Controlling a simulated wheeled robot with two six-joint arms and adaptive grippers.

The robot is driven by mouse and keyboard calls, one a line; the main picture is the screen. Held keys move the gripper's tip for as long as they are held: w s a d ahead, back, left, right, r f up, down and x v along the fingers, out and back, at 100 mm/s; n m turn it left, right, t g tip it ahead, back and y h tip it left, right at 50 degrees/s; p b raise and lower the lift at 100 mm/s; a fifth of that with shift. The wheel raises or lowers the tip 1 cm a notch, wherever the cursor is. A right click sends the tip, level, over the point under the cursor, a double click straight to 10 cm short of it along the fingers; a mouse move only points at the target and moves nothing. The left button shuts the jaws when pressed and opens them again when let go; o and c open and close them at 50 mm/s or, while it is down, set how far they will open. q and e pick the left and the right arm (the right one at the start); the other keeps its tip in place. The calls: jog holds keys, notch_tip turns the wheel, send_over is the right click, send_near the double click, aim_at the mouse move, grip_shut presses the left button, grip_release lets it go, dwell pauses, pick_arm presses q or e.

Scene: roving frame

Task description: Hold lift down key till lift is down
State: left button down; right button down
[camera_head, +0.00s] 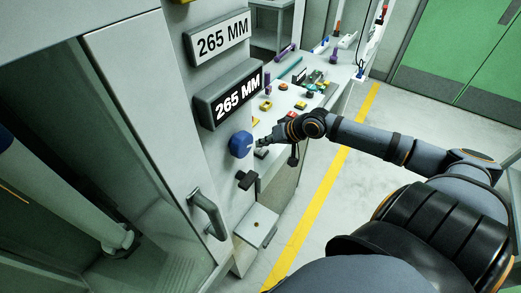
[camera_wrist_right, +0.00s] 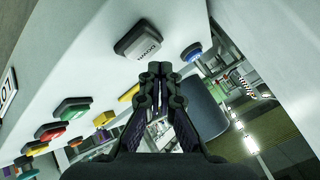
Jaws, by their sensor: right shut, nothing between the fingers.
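The down key (camera_wrist_right: 138,40) is a grey-white block on a dark base, mounted on the pale panel. Its lettering reads DOWN, upside down in the right wrist view. My right gripper (camera_wrist_right: 158,68) is shut and empty, its fingertips just below and beside the key in that picture. I cannot tell whether they touch it. In the head view my right gripper (camera_head: 262,142) is at the panel, right of a large blue knob (camera_head: 240,145). Two displays, an upper one (camera_head: 222,40) and a lower one (camera_head: 237,98), both read 265 MM. My left gripper is out of view.
A small blue button (camera_wrist_right: 192,52) sits right of the key. Green (camera_wrist_right: 71,107), red (camera_wrist_right: 50,131) and yellow (camera_wrist_right: 104,118) buttons lie to the left. Open floor (camera_head: 340,215) lies right.

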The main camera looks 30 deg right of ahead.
aim_at(263, 151)
jog(key=shift+f, duration=0.1)
dwell(0.3)
jog(key=shift+f, duration=0.3)
jog(key=shift+f+b, duration=0.4)
jog(key=shift+b, duration=0.05)
dwell(0.5)
dwell(3.8)
jog(key=shift+r+p, duration=0.85)
jog(key=shift+p, duration=0.15)
notch_tip(263, 151, up, 5)
jog(key=p, duration=0.5)
jog(key=shift+r+p, duration=0.1)
jog(key=shift+p, duration=0.3)
